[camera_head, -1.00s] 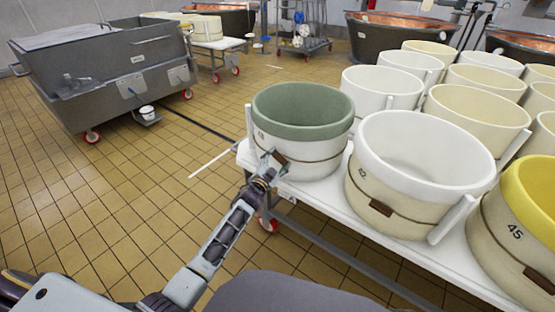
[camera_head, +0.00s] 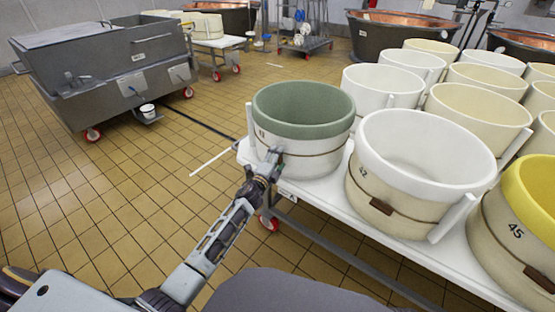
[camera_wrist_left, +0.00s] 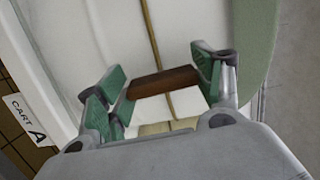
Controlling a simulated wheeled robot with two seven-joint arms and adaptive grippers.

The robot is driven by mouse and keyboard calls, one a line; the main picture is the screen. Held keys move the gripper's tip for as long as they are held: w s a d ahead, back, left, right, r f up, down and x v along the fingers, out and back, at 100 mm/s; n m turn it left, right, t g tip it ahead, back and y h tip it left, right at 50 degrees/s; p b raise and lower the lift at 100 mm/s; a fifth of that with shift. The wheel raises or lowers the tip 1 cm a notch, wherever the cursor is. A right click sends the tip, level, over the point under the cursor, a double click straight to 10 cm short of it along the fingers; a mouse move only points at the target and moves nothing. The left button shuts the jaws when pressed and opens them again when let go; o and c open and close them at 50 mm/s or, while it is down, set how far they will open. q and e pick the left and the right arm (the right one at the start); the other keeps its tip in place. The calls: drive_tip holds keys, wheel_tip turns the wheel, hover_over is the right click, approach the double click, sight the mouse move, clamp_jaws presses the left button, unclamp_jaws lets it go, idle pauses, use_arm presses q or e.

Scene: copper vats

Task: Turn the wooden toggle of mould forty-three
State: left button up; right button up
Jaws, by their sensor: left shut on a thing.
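The mould with the green rim (camera_head: 303,105) stands at the near left corner of the white cart; the small number on its side is too unclear to read. My left gripper (camera_head: 272,160) is at its lower front wall, by the thin band around it. In the left wrist view, the brown wooden toggle (camera_wrist_left: 165,82) lies across between the green finger pads of my left gripper (camera_wrist_left: 160,84), which is shut on it. The toggle is crosswise to the band there. In the head view the gripper hides the toggle. My right gripper is not in view.
Mould 42 (camera_head: 400,205) stands close to the right, with its own brown toggle (camera_head: 381,206). The yellow-rimmed mould 45 (camera_head: 520,235) is farther right, and several pale moulds stand behind.

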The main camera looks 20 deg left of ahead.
use_arm(q)
drive_tip(key=shift+m, duration=0.4)
drive_tip(key=o, duration=1)
drive_tip(key=shift+s, duration=0.2)
drive_tip(key=shift+s+a, duration=0.3)
drive_tip(key=shift+s, duration=1.65)
drive_tip(key=shift+s+a, duration=0.25)
drive_tip(key=shift+s, duration=1.65)
drive_tip(key=shift+s+a, duration=0.3)
drive_tip(key=shift+s, duration=1.65)
drive_tip(key=shift+n, duration=0.3)
